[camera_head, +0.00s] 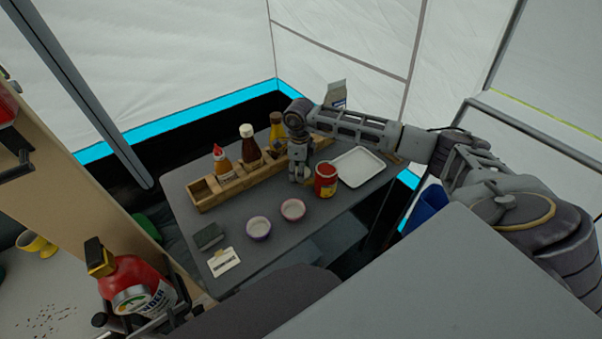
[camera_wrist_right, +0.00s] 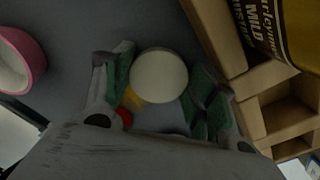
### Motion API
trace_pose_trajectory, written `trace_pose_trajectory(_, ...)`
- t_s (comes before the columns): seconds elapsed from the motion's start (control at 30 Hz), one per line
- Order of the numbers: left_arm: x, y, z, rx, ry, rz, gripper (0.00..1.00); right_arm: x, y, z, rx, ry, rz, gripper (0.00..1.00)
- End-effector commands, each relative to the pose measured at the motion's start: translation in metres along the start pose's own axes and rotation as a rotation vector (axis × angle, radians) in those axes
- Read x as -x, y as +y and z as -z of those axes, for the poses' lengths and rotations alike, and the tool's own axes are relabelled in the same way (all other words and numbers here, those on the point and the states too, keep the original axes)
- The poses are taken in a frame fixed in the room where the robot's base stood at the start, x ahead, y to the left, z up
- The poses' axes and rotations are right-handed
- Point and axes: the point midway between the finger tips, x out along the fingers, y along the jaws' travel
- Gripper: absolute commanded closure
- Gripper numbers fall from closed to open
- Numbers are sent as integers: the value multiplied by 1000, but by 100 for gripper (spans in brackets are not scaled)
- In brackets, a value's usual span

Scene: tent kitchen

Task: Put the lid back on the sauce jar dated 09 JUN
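A red jar (camera_head: 326,180) with a yellow label stands on the grey table, just right of my right gripper. Its date cannot be read. My right gripper (camera_head: 298,177) points down, low over the table between the wooden rack and the bowls. In the right wrist view a round, off-white disc, which looks like a lid (camera_wrist_right: 159,75), lies between the fingertips of this gripper (camera_wrist_right: 162,83). Narrow gaps show on both sides of the disc, so the fingers look open around it. A bit of red and yellow, likely the jar (camera_wrist_right: 134,100), shows below the disc. My left gripper is out of view.
A wooden rack (camera_head: 207,196) with several sauce bottles runs along the table's back. A white tray (camera_head: 358,167) lies right of the jar. Two small bowls (camera_head: 258,228) (camera_head: 293,209), a dark sponge (camera_head: 209,236) and a card (camera_head: 224,262) are in front. Table surface between sponge and rack is clear.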

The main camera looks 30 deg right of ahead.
Motion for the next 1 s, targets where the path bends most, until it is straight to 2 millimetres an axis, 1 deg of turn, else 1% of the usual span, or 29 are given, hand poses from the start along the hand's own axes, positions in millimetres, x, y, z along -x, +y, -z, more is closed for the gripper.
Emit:
trace_pose_trajectory(0.3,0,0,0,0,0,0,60,0,0,0,0,0,0,52)
trace_pose_trajectory(0.47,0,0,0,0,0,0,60,5,0,0,0,0,0,52)
trace_pose_trajectory(0.67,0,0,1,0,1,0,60,24,-1,0,1,-2,3,52)
trace_pose_trajectory(1.0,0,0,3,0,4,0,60,74,0,-1,0,-2,2,52)
